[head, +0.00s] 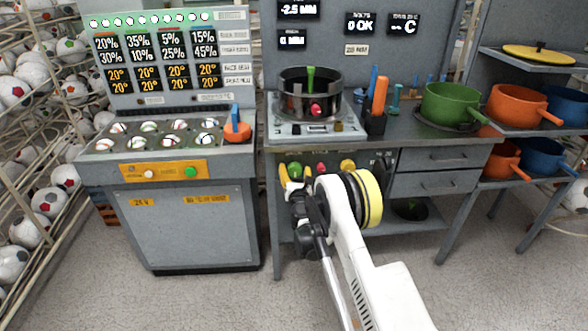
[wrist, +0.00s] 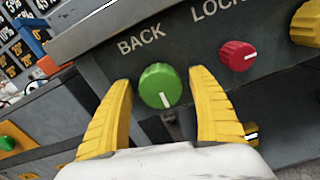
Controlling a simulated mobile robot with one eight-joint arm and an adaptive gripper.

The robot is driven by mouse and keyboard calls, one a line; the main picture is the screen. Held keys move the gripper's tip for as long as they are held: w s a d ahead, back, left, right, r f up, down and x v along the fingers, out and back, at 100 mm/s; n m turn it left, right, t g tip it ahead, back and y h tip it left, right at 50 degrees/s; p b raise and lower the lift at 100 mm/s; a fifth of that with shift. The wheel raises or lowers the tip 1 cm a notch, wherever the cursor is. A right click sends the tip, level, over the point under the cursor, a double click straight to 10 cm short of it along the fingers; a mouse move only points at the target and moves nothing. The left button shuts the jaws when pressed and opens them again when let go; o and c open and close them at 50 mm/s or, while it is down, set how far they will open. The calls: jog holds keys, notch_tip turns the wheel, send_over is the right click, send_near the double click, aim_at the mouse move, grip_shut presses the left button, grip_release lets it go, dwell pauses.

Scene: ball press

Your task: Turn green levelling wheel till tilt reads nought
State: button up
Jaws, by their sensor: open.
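The green wheel (wrist: 160,80) is a round knob under the word BACK on the grey bench front. Its white mark points down, slightly right, in the wrist view. It also shows small in the head view (head: 295,167). My gripper (wrist: 160,92) is open, with one yellow finger on each side of the wheel. Narrow gaps show between fingers and wheel; I cannot tell whether the fingertips reach past its face. In the head view my gripper (head: 291,178) is at the bench front. A display (head: 298,10) reads -2.5 MM; its label is cut off.
A red knob (wrist: 237,55) under LOCK sits right of the green one, then a yellow knob (head: 347,165). A black pot (head: 311,92) stands on the bench above. Another display (head: 291,40) reads 0 MM. A console (head: 190,230) stands left, with its own green button (head: 190,172).

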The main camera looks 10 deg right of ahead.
jog(key=shift+s, duration=0.1)
jog(key=c, duration=1.2)
jog(key=shift+m, duration=0.4)
